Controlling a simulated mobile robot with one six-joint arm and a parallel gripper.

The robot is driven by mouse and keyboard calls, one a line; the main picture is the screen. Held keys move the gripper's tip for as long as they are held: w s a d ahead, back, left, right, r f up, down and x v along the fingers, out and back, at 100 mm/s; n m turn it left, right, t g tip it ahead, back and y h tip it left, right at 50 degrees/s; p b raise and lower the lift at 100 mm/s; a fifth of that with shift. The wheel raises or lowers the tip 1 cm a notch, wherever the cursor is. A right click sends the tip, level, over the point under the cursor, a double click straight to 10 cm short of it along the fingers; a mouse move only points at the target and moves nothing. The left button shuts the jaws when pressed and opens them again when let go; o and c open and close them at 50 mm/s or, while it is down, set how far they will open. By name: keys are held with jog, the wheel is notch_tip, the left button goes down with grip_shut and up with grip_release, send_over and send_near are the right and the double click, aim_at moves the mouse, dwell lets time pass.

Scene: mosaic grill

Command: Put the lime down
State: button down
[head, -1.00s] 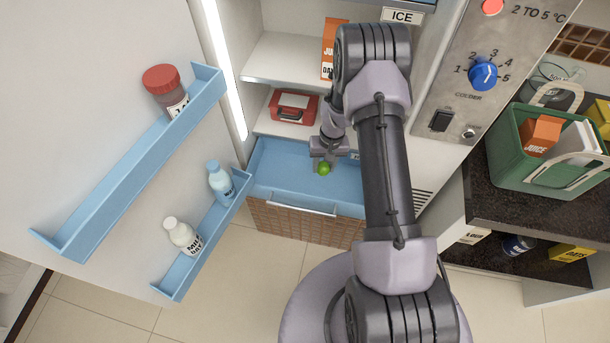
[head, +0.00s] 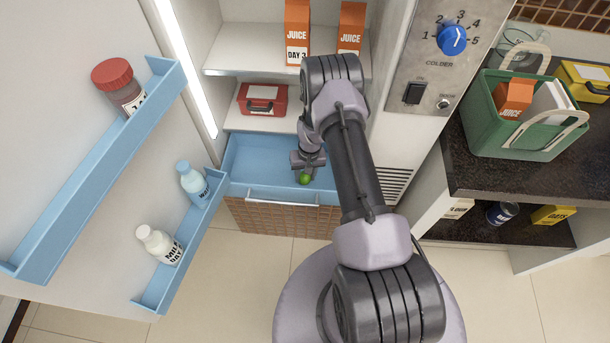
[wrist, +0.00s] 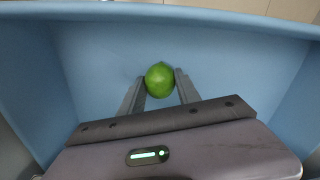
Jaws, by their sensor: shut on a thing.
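The green lime (wrist: 160,80) is between the two fingertips of my gripper (wrist: 160,88) in the wrist view, and the jaws are shut on it. In the head view the lime (head: 305,179) shows just below my gripper (head: 307,170), over the open blue drawer (head: 262,150) at the bottom of the fridge. The drawer's blue floor and walls surround the lime in the wrist view. I cannot tell whether the lime touches the drawer floor. No other thing shows inside the drawer.
The open fridge door with blue racks (head: 100,165) stands at the left, holding a jar and bottles. Shelves above the drawer hold a red box (head: 262,99) and juice cartons (head: 297,35). A counter with a green basket (head: 510,135) is at the right.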

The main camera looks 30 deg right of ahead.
jog(key=c, duration=0.9)
grip_release()
jog(key=shift+o, duration=0.2)
jog(key=a+r+t+p, duration=0.1)
jog(key=a+r+p, duration=0.2)
jog(key=r, duration=1.6)
jog(key=a+r+t+p, duration=0.1)
jog(key=a+r+p, duration=0.15)
jog(key=r, duration=1.65)
jog(key=s+a+r+t, duration=0.1)
jog(key=s+a+r, duration=0.4)
jog(key=s+r, duration=0.25)
jog(key=s+a+r+t, duration=0.1)
jog(key=s+a+r, duration=0.4)
jog(key=s+r, duration=0.3)
jog(key=s+a+r+t+y, duration=0.1)
jog(key=s+a+r, duration=0.1)
jog(key=s, duration=0.6)
jog(key=shift+a+m, duration=0.25)
jog(key=shift+m, duration=0.15)
